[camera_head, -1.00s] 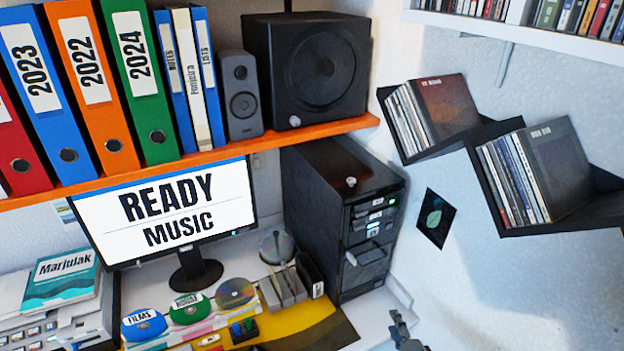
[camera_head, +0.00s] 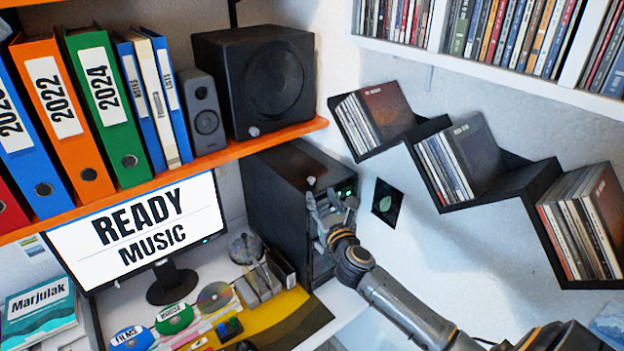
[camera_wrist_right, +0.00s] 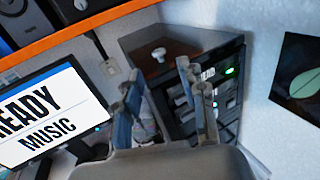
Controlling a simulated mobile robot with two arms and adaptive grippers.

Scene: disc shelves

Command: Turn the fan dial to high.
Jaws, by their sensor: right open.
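A small pale knob (camera_head: 311,182) stands on top of the black computer tower (camera_head: 285,168). It also shows in the right wrist view (camera_wrist_right: 158,54), just beyond the fingers. Another small knob (camera_head: 254,131) is on the lower front of the black speaker box. No label shows which knob is the fan dial. My right gripper (camera_head: 330,203) is in front of the tower's front face, close to the knob on top. In the right wrist view its two fingers (camera_wrist_right: 158,82) are spread apart with nothing between them. My left gripper is out of view.
An orange shelf (camera_head: 228,151) with binders and speakers runs above the monitor (camera_head: 140,235). Black zigzag shelves (camera_head: 512,178) with discs hang at the right, beside a dark leaf picture (camera_head: 387,202). The desk below holds discs and holders.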

